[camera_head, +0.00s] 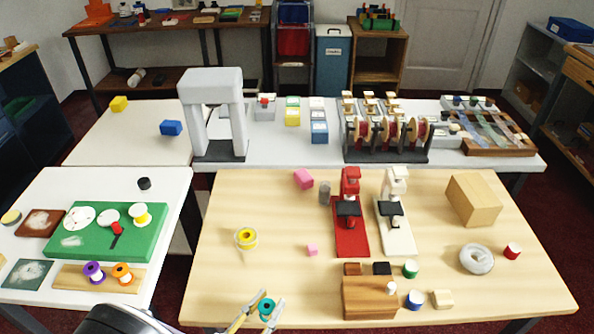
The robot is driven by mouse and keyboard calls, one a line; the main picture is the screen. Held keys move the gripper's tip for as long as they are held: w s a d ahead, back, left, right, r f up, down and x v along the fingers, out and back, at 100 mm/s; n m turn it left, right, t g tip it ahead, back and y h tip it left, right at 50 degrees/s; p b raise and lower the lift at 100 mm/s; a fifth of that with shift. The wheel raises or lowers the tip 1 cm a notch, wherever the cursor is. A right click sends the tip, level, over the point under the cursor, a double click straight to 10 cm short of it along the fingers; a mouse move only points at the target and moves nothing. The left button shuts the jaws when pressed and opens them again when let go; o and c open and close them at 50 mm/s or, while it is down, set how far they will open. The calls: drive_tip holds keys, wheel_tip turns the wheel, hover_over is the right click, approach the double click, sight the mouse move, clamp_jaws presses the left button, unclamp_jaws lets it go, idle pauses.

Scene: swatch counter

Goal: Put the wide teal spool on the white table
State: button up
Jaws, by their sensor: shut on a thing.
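The teal spool (267,306) has a dark centre and is at the bottom of the view. My gripper (259,308) is shut on it, one fingertip on each side. The spool and fingertips appear over the front left edge of the wooden table (225,205); their height above it is hard to tell. A white table (170,190) stands to the left of the wooden one.
On the left white table are a green board (80,243) with spools, a wooden strip (75,277) with purple and orange spools, and a black puck (144,183). The left table's right side has bare room.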

drive_tip(key=w+d+r+n+t+y, duration=0.1)
drive_tip(key=w+d+r+n+y, duration=0.2)
drive_tip(key=w, duration=0.6)
drive_tip(key=w+d+r+n+t+y, duration=0.1)
drive_tip(key=w+d+r+y, duration=0.2)
drive_tip(key=w, duration=0.6)
drive_tip(key=w+d+r+n+y, duration=0.1)
drive_tip(key=w+d+r, duration=0.2)
drive_tip(key=d, duration=0.6)
drive_tip(key=w+d+r+n+y, duration=0.1)
drive_tip(key=w+d+r, duration=0.3)
drive_tip(key=d+r, duration=0.4)
drive_tip(key=shift+d+y, duration=0.35)
drive_tip(key=shift+y, duration=0.15)
drive_tip(key=shift+w+r, duration=0.1)
